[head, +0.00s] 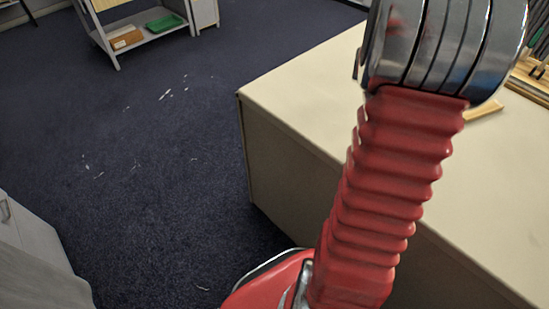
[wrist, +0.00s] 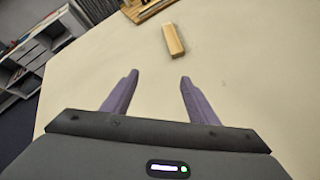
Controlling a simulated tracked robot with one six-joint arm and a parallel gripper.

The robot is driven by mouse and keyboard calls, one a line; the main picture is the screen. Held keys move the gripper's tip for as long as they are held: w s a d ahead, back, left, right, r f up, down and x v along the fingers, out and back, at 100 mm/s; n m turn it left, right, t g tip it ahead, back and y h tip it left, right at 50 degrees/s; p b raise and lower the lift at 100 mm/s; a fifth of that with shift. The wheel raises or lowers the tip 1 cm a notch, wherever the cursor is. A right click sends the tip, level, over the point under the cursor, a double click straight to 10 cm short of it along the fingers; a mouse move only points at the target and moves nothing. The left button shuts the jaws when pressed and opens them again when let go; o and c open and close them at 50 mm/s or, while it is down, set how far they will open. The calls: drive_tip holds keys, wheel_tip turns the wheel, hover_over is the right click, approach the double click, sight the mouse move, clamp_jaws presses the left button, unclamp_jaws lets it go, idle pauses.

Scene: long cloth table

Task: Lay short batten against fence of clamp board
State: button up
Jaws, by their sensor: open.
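A short light-wood batten (wrist: 174,39) lies on the table ahead of my gripper in the wrist view. In the head view a wooden piece, likely this batten (head: 484,110), shows partly behind my arm. A wooden board, likely the clamp board (wrist: 146,10), is cut off by the top edge of the wrist view, just beyond the batten and apart from it. Part of it shows at the right edge of the head view (head: 527,92). Its fence cannot be made out clearly. My gripper (wrist: 159,76) is open and empty, short of the batten; the head view does not show it.
The pale table top (head: 300,95) is clear around the batten and on its near left part. Grey shelving (wrist: 35,50) shows at left in the wrist view.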

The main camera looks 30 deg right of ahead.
drive_tip(key=w+a+r+m+t+y, duration=0.2)
drive_tip(key=a+m, duration=0.1)
drive_tip(key=a, duration=1)
drive_tip(key=w+a+r+m+t+y, duration=0.1)
drive_tip(key=w+a+r+m+y, duration=0.2)
drive_tip(key=a, duration=1)
drive_tip(key=s+a+m+t+y, duration=0.2)
drive_tip(key=s+a+y, duration=0.1)
drive_tip(key=a, duration=1.2)
drive_tip(key=s+a+m+t+y, duration=0.2)
drive_tip(key=s+a+y, duration=0.1)
drive_tip(key=a, duration=1.2)
drive_tip(key=shift+f+y, duration=0.4)
drive_tip(key=shift+y, duration=0.2)
drive_tip(key=shift+o, duration=0.4)
